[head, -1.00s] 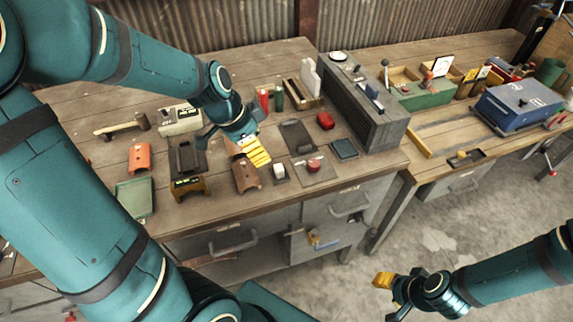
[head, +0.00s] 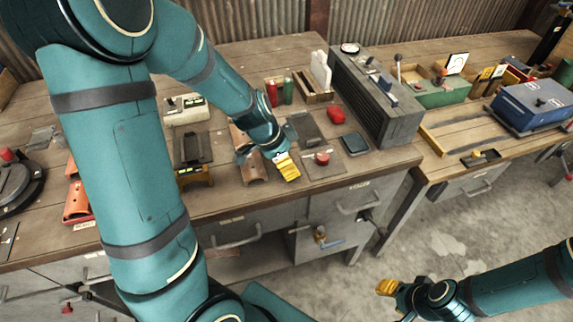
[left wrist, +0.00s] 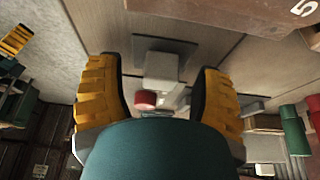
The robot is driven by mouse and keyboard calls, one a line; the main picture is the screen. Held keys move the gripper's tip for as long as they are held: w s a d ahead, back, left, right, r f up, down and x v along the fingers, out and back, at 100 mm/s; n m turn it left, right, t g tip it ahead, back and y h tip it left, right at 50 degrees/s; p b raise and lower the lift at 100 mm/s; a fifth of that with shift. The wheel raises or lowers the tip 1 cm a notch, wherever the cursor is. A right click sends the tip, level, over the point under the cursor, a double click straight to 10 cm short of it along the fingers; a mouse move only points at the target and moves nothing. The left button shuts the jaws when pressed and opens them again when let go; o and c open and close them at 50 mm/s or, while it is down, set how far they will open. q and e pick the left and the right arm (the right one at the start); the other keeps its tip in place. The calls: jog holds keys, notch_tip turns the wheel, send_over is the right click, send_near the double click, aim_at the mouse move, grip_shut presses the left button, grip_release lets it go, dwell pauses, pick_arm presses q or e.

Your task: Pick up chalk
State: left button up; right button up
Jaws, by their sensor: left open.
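A small pale block that looks like the chalk (left wrist: 162,66) shows between my left fingers in the left wrist view. I cannot tell how far it is from the fingertips, and I see no finger touching it. In the head view it is hidden by my left gripper (head: 287,167), which is low over the front of the wooden workbench. The left gripper is open, with its yellow fingers apart in the left wrist view. My right gripper (head: 388,288) is over the floor in front of the bench, and its opening is not clear.
A red button (head: 322,158) on a flat plate is just right of the left gripper. A brown curved piece (head: 252,170) is close on its left. A dark flat square (head: 354,144) and a red object (head: 336,115) lie nearby. A tall grey box (head: 375,100) stands behind right.

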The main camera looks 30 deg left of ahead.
pick_arm(q)
jog(key=c, duration=1.1)
